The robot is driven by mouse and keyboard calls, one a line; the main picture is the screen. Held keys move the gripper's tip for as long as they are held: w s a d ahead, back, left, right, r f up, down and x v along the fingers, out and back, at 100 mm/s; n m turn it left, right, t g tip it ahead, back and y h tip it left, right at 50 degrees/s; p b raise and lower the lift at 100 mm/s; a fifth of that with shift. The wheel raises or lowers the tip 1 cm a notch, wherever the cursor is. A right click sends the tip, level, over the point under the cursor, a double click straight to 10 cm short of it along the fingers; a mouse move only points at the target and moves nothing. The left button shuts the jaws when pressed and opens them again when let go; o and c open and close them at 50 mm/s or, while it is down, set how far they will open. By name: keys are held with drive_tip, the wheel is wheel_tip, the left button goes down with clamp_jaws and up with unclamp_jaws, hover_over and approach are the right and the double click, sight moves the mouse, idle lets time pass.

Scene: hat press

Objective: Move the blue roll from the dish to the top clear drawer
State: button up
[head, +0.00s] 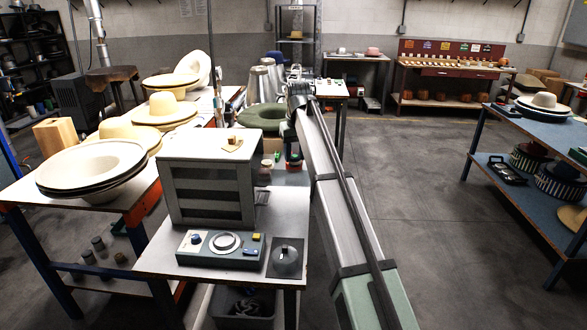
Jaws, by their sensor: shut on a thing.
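The grey cabinet (210,190) stands on the near bench, with dark, see-through-looking drawer fronts stacked in its face. Its top drawer (208,171) looks shut. My arm (340,200) rises from the lower right to a dark joint at the middle of the head view. My gripper cannot be made out beyond that joint, so what it holds is hidden. I cannot pick out the blue roll or the dish with certainty.
A control box (222,248) with a pale ring, a blue knob and small yellow and blue parts lies before the cabinet. A dark plate with a knob (286,258) is beside it. Hats crowd the left table; floor is open at right.

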drive_tip(key=shift+f, duration=2.7)
drive_tip(key=shift+f, duration=0.15)
drive_tip(key=o, duration=0.8)
drive_tip(key=shift+c, duration=0.2)
wheel_tip(320, 180, up, 12)
drive_tip(key=s, duration=0.1)
drive_tip(key=shift+s+d, duration=0.3)
drive_tip(key=shift+s, duration=0.05)
